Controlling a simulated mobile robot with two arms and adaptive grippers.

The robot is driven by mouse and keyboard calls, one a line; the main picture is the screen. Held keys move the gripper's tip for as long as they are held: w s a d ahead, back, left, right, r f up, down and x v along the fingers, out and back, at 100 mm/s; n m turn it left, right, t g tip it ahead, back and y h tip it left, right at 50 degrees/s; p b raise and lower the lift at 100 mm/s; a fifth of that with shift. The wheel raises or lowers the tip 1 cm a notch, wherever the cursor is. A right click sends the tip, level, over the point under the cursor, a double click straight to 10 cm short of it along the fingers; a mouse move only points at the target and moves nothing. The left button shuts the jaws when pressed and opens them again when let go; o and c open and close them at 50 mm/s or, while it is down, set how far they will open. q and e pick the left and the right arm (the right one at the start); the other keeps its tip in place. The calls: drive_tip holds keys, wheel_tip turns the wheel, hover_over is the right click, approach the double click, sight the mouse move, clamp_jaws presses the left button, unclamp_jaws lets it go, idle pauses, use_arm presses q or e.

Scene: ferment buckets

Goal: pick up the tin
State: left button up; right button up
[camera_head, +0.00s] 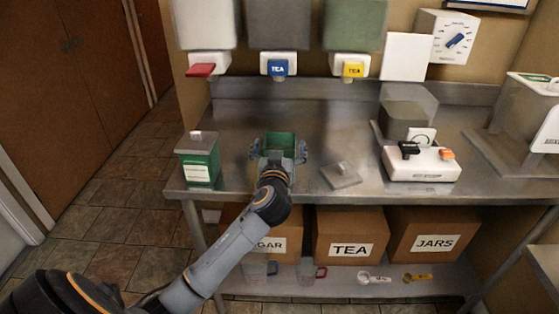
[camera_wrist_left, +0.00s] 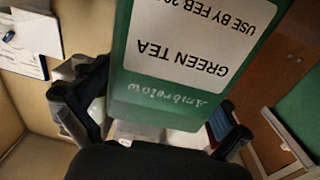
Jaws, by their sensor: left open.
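A green tin (camera_head: 281,141) stands on the steel worktop in the head view; its top looks open. In the left wrist view, the same tin (camera_wrist_left: 180,95) fills the middle, with a white label reading "GREEN TEA" upside down. My left gripper (camera_head: 279,152) is open, with one finger on each side of the tin. I cannot tell whether either finger touches it. A second green tin (camera_head: 199,162), with its lid on, stands to the left of the gripper. My right gripper is not in view.
A loose grey lid (camera_head: 341,175) lies right of the gripper. A white scale (camera_head: 421,164) stands further right. Dispensers with red, blue (camera_head: 278,68) and yellow taps hang above the worktop's back. Cardboard boxes (camera_head: 350,231) sit on the lower shelf.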

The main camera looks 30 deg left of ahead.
use_arm(q)
drive_tip(key=c, duration=1.7)
drive_tip(key=shift+r, duration=0.1)
drive_tip(key=shift+c, duration=0.2)
